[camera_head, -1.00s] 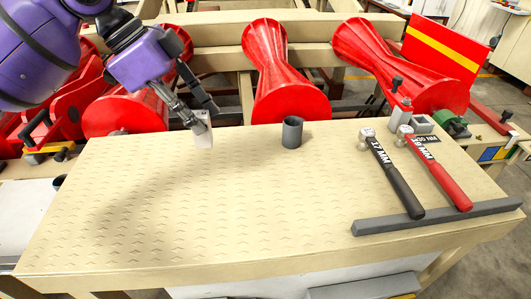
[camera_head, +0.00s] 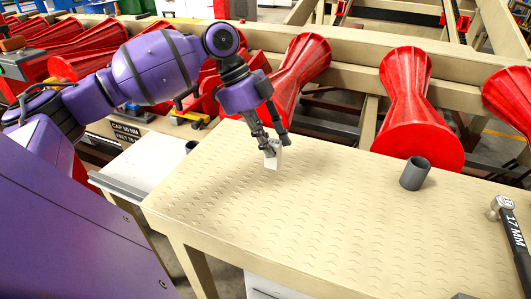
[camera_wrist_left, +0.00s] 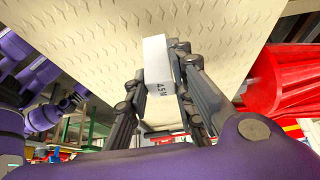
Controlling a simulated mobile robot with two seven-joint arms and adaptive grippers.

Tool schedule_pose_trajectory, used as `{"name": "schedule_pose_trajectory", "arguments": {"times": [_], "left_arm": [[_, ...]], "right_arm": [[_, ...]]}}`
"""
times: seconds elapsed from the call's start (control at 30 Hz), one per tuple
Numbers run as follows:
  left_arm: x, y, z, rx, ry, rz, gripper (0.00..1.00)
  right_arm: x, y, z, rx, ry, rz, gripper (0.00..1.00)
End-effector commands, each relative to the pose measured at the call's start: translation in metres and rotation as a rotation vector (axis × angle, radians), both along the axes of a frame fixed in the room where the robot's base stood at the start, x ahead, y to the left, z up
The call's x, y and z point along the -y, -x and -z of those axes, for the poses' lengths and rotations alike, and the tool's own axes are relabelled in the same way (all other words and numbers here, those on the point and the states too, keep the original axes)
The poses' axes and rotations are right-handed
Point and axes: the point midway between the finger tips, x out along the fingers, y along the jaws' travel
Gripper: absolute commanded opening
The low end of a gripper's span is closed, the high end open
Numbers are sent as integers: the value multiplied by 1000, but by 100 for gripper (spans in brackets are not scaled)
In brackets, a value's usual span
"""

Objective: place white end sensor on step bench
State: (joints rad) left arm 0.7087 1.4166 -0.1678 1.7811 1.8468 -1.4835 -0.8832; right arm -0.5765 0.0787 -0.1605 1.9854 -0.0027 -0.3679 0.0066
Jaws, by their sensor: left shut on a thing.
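The white end sensor (camera_head: 272,156) is a small white block at the left part of the step bench (camera_head: 330,205), near its back edge. My left gripper (camera_head: 273,146) is shut on it from above. In the left wrist view, the sensor (camera_wrist_left: 157,60) sits between the fingertips of the gripper (camera_wrist_left: 158,75) and shows dark lettering on one side. The bench top is cream with a raised tread pattern. I cannot tell whether the sensor touches the top or is just above it.
A grey cup (camera_head: 415,173) stands on the bench right of the sensor. A hammer-shaped tool marked 17 MM (camera_head: 513,235) lies at the right edge. Red rollers (camera_head: 408,110) stand behind the bench. The bench's middle and front are clear.

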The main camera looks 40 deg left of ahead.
Motion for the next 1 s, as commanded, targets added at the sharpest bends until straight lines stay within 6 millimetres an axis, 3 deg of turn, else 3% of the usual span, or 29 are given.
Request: {"name": "schedule_pose_trajectory", "arguments": {"times": [0.17,0.4,0.67,0.7,0.8,0.83,1.0], "left_arm": [[-8,0,9,-1,0,-3,0],[-10,1,41,0,0,0,0],[-10,0,42,1,0,0,0],[-10,1,43,1,0,0,24],[-10,1,43,1,-1,0,37],[-10,1,43,1,-1,0,41],[-10,1,43,1,-1,0,41]], "right_arm": [[-1,2,1,-4,-1,-1,40],[0,4,2,-9,-1,0,40],[0,4,2,-9,-1,0,40],[0,4,2,-9,0,-1,40],[0,4,2,-8,0,-1,40],[0,4,2,-8,0,-1,40],[0,4,2,-8,0,-1,40]]}}
